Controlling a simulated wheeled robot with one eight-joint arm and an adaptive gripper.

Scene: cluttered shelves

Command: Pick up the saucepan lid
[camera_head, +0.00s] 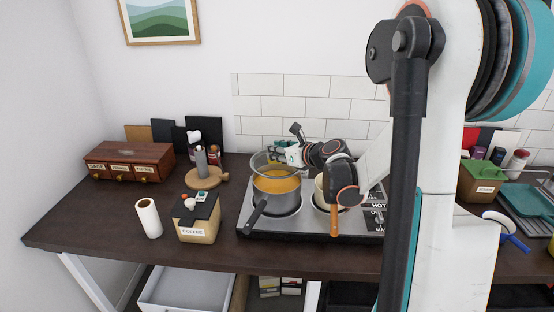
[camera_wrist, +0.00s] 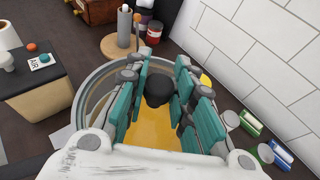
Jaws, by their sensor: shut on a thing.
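The saucepan lid (camera_head: 262,164) is clear glass with a grey rim. In the head view it is at the top of a grey saucepan (camera_head: 277,198) holding orange contents, on the left of the hot plate. In the wrist view the lid (camera_wrist: 88,84) lies below my gripper, and its black knob (camera_wrist: 158,88) is between the teal-padded fingers. My gripper (camera_head: 283,152) is shut on the knob; it also shows in the wrist view (camera_wrist: 157,80). I cannot tell whether the rim touches the saucepan. My gripper and arm hide part of the lid.
A second pan with an orange handle (camera_head: 334,218) sits on the right of the hot plate (camera_head: 305,229). A coffee box (camera_head: 195,222) and a paper roll (camera_head: 148,218) stand to the left. A wooden round board (camera_head: 207,179) with bottles is behind. The tiled wall (camera_head: 300,107) is close behind.

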